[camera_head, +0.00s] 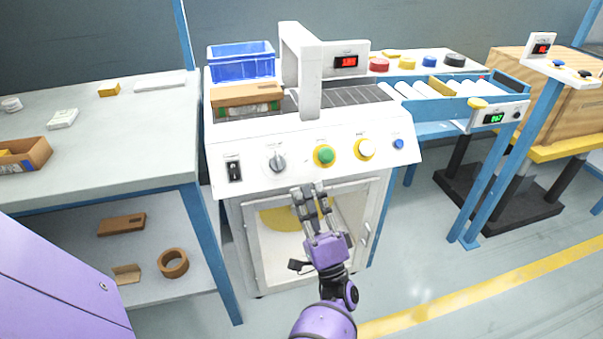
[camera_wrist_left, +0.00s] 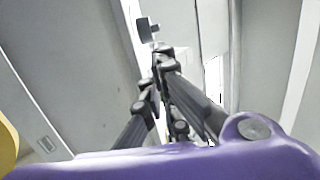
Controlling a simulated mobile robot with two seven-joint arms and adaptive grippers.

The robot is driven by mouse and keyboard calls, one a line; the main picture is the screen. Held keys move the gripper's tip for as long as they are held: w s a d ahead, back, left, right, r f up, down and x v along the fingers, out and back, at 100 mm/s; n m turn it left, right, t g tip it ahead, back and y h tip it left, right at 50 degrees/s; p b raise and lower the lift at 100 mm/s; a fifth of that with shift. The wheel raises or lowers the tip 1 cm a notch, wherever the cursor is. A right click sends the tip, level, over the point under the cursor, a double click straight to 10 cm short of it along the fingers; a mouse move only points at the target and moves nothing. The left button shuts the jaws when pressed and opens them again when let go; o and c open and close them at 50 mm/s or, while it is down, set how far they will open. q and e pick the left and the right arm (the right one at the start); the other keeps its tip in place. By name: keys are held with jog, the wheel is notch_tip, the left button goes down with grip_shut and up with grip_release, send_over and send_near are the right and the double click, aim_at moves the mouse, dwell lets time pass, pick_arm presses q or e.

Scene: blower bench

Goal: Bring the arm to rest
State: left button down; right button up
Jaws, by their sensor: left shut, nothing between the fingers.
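My left gripper (camera_head: 310,191) is in the middle of the head view, in front of the blower machine (camera_head: 222,173). Its fingers are shut and hold nothing. Its tips appear just below the machine's sloped control panel, over the top of the clear-fronted cabinet door (camera_head: 275,245); I cannot tell whether they touch it. The left wrist view shows the dark fingers of this gripper (camera_wrist_left: 155,48) close together, with pale grey surfaces behind. My right gripper is in neither view.
The panel carries a black switch (camera_head: 234,171), a grey knob (camera_head: 277,161), a green button (camera_head: 324,156) and a white button (camera_head: 365,149). A grey workbench (camera_head: 120,150) stands left. A roller conveyor (camera_head: 445,108) stands right. Floor is open at lower right.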

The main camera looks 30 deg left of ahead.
pick_arm(q)
jog(key=shift+v, duration=2.05)
